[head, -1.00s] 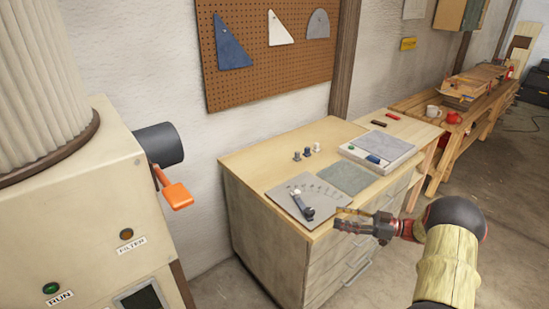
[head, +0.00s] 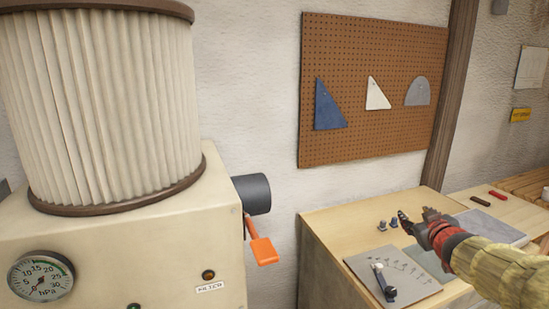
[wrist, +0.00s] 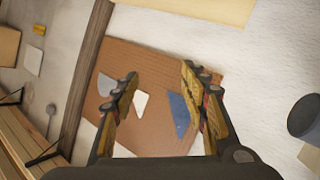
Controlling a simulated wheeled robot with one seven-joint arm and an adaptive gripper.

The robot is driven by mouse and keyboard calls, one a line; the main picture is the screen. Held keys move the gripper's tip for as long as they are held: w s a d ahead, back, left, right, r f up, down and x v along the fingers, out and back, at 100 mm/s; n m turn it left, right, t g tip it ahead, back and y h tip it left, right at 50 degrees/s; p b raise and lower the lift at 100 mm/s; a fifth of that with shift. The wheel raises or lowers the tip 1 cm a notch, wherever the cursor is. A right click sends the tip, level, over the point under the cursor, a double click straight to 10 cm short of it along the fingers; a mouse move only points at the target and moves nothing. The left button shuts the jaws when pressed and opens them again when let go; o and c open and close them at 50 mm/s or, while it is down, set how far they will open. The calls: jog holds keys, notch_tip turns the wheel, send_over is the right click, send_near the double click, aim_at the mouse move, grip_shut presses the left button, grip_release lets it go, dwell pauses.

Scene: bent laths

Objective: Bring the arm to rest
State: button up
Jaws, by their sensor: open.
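My gripper (head: 412,224) is at the right in the head view, in front of and above the wooden cabinet top (head: 335,226). In the wrist view its two fingers (wrist: 158,105) are spread apart with nothing between them. They point toward the pegboard (wrist: 150,65) on the wall. My arm reaches in from the right edge of the head view, and its sleeve covers part of the cabinet top.
A cream filter machine (head: 120,245) with an orange lever (head: 263,251) stands at the left. A grey board with pegs (head: 405,272) and a dark-ended tool (head: 383,283) lies on the cabinet. Open wall lies between machine and pegboard.

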jog(key=s+a+f+m+g+y, duration=0.1)
jog(key=s+a+f+g, duration=0.2)
jog(key=s+a, duration=0.4)
jog(key=s+a+f+g+y, duration=0.1)
jog(key=s+a+f+g, duration=0.2)
jog(key=s, duration=1.5)
jog(key=s+a+f+m+g, duration=0.1)
jog(key=s+a+f, duration=0.3)
jog(key=s+a, duration=0.7)
jog(key=shift+s+f+m+g+y, duration=0.2)
jog(key=shift+s+m+g+y, duration=0.15)
jog(key=shift+s+g, duration=0.5)
